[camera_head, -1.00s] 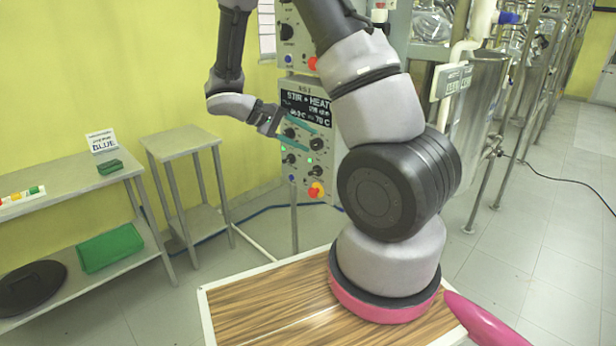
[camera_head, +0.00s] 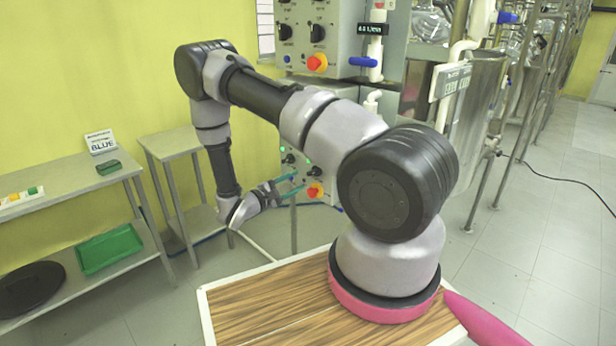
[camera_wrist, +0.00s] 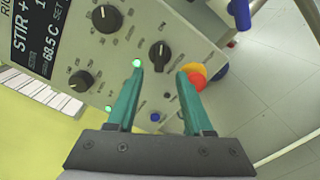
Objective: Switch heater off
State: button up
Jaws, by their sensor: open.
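The stir-and-heat control panel (camera_wrist: 185,35) fills the wrist view, tilted, with a lit display (camera_wrist: 35,45) reading STIR and 68.5 C. A black knob (camera_wrist: 159,55) sits just beyond my open gripper (camera_wrist: 160,71), between its two teal fingertips. No contact with the knob is visible. Other black knobs (camera_wrist: 107,18) and (camera_wrist: 80,80) lie further left. Green lights (camera_wrist: 137,63) and (camera_wrist: 108,109) are lit. Labels are too small to read. In the head view my gripper (camera_head: 296,184) is at the panel's lower part (camera_head: 327,158); my arm hides the display.
A red-and-yellow stop button (camera_wrist: 195,77) lies close by the right finger. A blue button (camera_wrist: 155,117) shows between the fingers. An upper panel (camera_head: 310,25) stands above. A small side table (camera_head: 170,145) and a shelf (camera_head: 60,195) are on the left.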

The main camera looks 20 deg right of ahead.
aim_at(311, 174)
jog(key=x, duration=0.6)
jog(key=shift+d, duration=0.3)
grip_shut()
